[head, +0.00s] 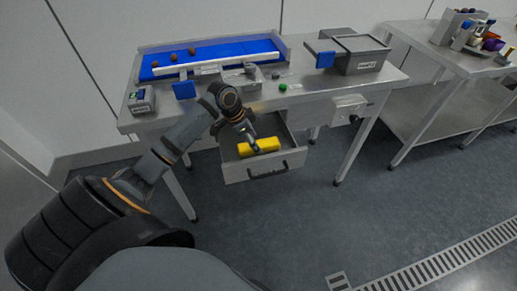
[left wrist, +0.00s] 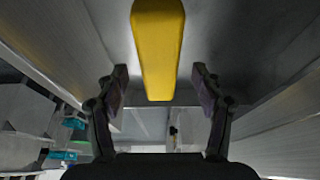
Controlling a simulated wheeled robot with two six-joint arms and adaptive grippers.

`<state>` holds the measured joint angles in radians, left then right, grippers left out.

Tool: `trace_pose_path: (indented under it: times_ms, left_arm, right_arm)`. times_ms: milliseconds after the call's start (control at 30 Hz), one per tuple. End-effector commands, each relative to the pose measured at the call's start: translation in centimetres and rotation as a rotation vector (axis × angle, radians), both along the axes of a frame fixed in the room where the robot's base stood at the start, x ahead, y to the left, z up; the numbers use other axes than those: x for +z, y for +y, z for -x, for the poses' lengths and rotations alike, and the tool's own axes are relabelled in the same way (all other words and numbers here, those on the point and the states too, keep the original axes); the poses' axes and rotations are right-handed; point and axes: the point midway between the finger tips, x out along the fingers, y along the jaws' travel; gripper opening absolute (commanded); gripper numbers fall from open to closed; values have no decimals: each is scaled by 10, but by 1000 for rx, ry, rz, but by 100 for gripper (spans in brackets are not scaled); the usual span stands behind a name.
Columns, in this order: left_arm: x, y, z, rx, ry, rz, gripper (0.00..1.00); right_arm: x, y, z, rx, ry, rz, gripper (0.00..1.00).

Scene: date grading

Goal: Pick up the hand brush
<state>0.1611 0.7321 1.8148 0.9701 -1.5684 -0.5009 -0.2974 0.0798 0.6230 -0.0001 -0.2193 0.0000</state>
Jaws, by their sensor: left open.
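The hand brush appears as a yellow block (head: 267,145) lying in the open drawer under the table. In the left wrist view the yellow piece (left wrist: 158,40) is long and tapered, and its near end reaches toward the space between my fingers. My left gripper (head: 254,149) points down into the drawer at the brush. In the left wrist view the left gripper (left wrist: 160,78) is open, with one finger on each side of the brush's line and a gap on both sides. Bristles cannot be made out. My right gripper is not in view.
The drawer (head: 236,174) is pulled out, its walls close around the gripper. Above it, the metal table bears a blue belt (head: 225,51) with several dates, a grey box (head: 362,58), a green button (head: 283,87) and a small device (head: 141,100). Another table (head: 425,57) stands right.

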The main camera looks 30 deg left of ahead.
Motion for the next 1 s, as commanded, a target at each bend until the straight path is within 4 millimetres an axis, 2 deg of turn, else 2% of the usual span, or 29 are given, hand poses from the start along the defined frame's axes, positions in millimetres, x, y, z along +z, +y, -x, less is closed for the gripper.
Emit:
trace_pose_path:
  times_ms: [100,200,467,900,1000]
  left_arm:
    - [-21,-8,-7,0,1,6,68]
    - [-31,-11,-10,0,0,4,68]
    - [-35,-11,-11,-1,0,0,68]
    - [-34,-11,-11,-1,0,0,8]
    - [-34,-11,-11,-1,-1,0,5]
  right_arm:
    - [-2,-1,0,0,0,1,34]
    - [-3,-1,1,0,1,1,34]
    - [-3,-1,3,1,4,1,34]
    - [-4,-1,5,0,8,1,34]
    - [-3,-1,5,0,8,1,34]
